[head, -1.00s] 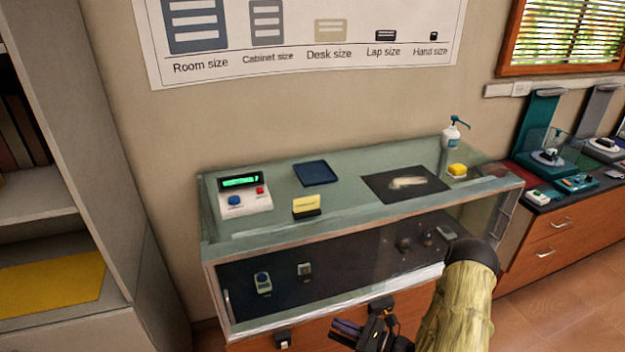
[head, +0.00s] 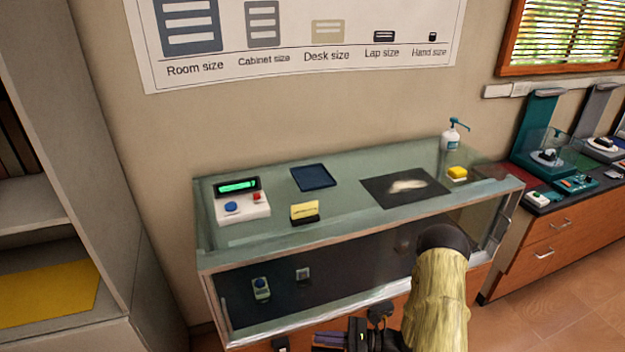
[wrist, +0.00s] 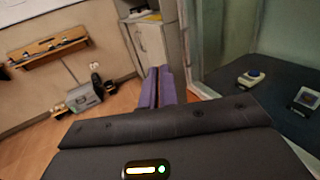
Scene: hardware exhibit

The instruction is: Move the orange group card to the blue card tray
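A dark blue flat tray (head: 314,177) lies on the glass-topped case, towards the back. My gripper (head: 328,340) is low in front of the case, below its top, at the bottom edge of the head view. In the wrist view its two purple fingers (wrist: 158,87) are close together and nearly parallel. A thin orange-tan strip shows between them; I cannot tell whether it is a card's edge or floor seen through a gap. I make out no orange card elsewhere. A pale yellow card in a black holder (head: 305,212) stands in front of the tray.
A white device with a green display (head: 242,205) stands left on the case (head: 345,215). A dark mat (head: 385,196), yellow block (head: 457,173) and pump bottle (head: 451,137) are to the right. A shelf unit (head: 115,200) stands at far left.

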